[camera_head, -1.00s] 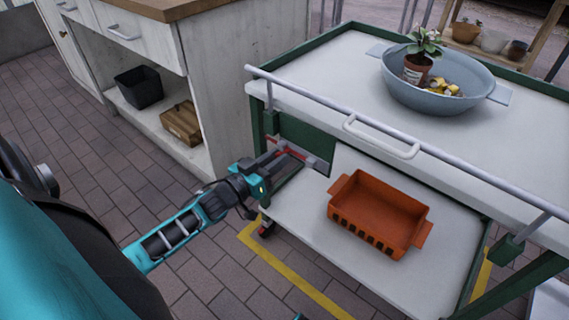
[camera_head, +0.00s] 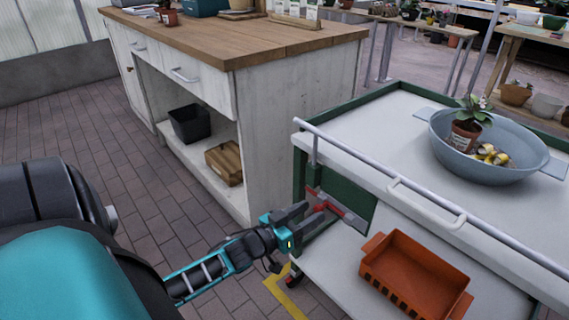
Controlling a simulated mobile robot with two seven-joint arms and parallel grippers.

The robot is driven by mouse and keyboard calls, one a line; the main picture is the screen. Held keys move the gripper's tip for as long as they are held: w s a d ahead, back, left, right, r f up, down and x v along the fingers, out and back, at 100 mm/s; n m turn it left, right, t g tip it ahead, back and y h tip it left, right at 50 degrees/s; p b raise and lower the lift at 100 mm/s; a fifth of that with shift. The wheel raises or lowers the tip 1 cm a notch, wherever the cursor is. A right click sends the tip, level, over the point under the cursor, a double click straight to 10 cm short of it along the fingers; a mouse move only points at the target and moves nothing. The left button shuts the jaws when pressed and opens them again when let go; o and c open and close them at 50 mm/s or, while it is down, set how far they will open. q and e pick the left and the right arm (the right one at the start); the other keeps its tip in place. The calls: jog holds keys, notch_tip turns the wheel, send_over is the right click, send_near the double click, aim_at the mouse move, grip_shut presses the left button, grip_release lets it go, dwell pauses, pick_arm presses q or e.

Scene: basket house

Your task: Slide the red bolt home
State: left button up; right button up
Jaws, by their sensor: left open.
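The red bolt (camera_head: 332,205) sits on the dark green end panel of the white cart (camera_head: 400,110), below its top, with a grey metal part at its right end. My left gripper (camera_head: 314,215) is open and empty, its dark fingers pointing at the panel just left of and below the bolt. The fingertips overlap the bolt's lower left side in the picture. I cannot tell whether they touch it. My right gripper is not in view.
An orange basket (camera_head: 415,275) stands on the cart's lower shelf, close right of my gripper. A blue-grey basin (camera_head: 485,165) with a potted plant is on top. A rail (camera_head: 430,195) runs along the cart's edge. A wooden-topped cabinet (camera_head: 290,110) stands behind left.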

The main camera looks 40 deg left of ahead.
pick_arm(q)
jog(key=s+a+p, duration=0.1)
jog(key=s+p, duration=0.1)
jog(key=s, duration=0.9)
jog(key=shift+a, duration=0.35)
